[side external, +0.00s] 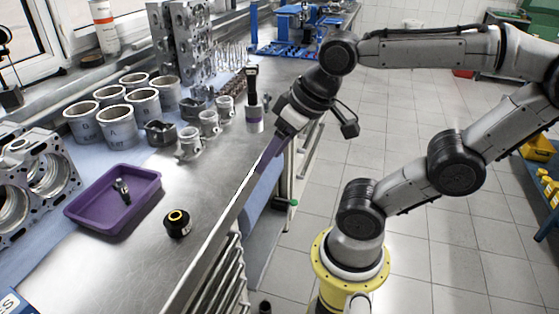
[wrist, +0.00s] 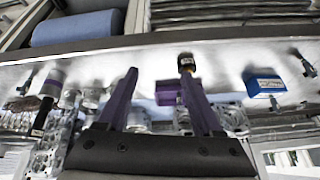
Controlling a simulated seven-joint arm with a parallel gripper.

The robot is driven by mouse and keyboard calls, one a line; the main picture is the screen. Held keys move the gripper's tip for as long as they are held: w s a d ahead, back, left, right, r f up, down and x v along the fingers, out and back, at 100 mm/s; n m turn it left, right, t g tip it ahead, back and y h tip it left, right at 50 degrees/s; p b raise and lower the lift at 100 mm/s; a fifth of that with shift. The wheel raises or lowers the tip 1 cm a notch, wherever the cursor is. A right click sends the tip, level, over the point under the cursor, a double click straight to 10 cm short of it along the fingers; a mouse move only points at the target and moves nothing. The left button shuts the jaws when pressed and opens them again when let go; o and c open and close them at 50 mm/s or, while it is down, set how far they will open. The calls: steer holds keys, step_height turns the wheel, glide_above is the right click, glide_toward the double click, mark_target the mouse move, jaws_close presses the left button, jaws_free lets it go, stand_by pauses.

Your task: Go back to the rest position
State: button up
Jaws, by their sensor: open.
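My gripper (side external: 264,163) has purple fingers and hangs beside the front edge of the metal workbench (side external: 140,262) in the side external view, pointing down and left. In the wrist view both fingers of my gripper (wrist: 160,74) are spread apart, with nothing held between them. The gap between the fingertips is hard to see in the side external view.
A purple tray (side external: 141,213) holds a small metal part (side external: 122,190). A black cap with a yellow ring (side external: 177,223) stands near the bench edge. Pistons (side external: 209,124), grey cylinder sleeves (side external: 118,126) and engine blocks stand behind. The tiled aisle (side external: 420,240) is clear.

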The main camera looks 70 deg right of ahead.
steer(key=shift+s+a+f+n, duration=0.3)
steer(key=shift+s+f+n, duration=0.4)
steer(key=shift+n, duration=0.3)
